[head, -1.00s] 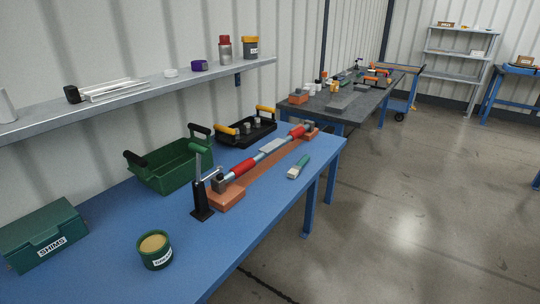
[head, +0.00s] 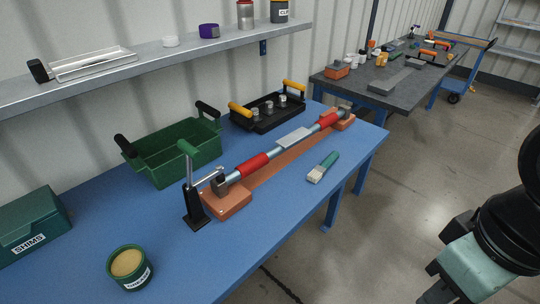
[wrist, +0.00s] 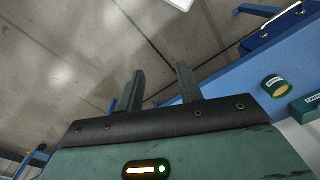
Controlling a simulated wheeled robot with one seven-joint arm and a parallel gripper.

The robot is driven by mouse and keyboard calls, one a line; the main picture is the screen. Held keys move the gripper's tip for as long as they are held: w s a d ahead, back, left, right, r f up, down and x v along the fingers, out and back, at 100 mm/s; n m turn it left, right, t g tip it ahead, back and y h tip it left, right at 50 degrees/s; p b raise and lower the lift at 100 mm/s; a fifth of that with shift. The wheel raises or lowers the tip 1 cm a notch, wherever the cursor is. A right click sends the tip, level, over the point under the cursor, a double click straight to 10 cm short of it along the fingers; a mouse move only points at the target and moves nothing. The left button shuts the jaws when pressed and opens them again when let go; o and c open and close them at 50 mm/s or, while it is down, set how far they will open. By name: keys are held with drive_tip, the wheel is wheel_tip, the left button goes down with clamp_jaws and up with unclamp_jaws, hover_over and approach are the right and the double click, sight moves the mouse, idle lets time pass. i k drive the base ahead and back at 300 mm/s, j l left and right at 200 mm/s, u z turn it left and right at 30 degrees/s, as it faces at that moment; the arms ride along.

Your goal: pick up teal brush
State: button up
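The teal brush (head: 323,167) lies flat on the blue table (head: 270,215), near its right edge. Its handle points away and its pale bristles toward me. My gripper (head: 436,265) is at the lower right of the head view, beyond the table's right edge and well apart from the brush. In the wrist view, its two dark fingers (wrist: 160,70) stand apart with nothing between them. The wrist view shows mostly floor, and I do not see the brush there.
Left of the brush, a long bar with red grips (head: 253,165) rests on an orange-brown base (head: 228,199). A black lever stand (head: 194,205), green tub (head: 173,161), black tray (head: 263,122), green tin (head: 129,267) and SHIMS box (head: 30,220) share the table.

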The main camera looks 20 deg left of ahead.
sight(318, 171)
drive_tip(key=i+j+u, duration=0.2)
drive_tip(key=u, duration=0.15)
drive_tip(key=i+j+u, duration=0.1)
drive_tip(key=i+u, duration=0.65)
